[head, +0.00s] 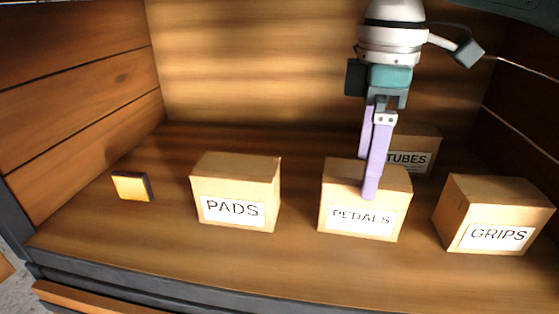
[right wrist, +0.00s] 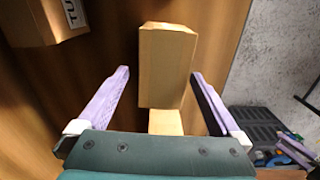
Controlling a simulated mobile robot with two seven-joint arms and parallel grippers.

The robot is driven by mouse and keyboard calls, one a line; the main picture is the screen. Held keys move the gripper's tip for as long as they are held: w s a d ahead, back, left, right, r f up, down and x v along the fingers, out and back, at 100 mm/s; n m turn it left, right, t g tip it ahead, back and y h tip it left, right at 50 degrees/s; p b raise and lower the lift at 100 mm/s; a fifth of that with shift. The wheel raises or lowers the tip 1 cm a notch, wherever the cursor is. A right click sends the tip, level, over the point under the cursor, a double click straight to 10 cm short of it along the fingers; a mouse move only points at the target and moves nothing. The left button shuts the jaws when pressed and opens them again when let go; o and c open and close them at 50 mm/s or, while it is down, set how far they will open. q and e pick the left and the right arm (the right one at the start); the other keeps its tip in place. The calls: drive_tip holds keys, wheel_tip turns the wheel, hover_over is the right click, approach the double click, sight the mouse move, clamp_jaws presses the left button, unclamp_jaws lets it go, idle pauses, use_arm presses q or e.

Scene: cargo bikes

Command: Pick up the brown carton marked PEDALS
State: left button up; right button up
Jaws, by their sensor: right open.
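The brown PEDALS carton (head: 333,195) stands upright on the wooden floor of the cargo box, its white label facing front. My right gripper (head: 367,178) points down over it with purple fingers open. In the head view the near finger covers part of the carton's top and front. In the right wrist view the PEDALS carton (right wrist: 166,68) shows between the fingers of my right gripper (right wrist: 162,73), with a gap on each side. I cannot tell how far down the fingertips reach beside it.
The PADS carton (head: 235,178) stands to the left, the GRIPS carton (head: 493,202) to the right. The TUBES carton (head: 425,142) stands close behind, also in the right wrist view (right wrist: 30,22). A small yellow-faced block (head: 131,187) lies far left. Wooden walls enclose the box.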

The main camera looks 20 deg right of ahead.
sight(342, 211)
drive_tip(key=f, duration=0.3)
drive_tip(key=f+p, duration=0.1)
drive_tip(key=f, duration=0.2)
drive_tip(key=shift+s+a+f, duration=0.15)
drive_tip(key=shift+s+f, duration=0.05)
drive_tip(key=shift+r, duration=0.1)
clamp_jaws()
idle(0.4)
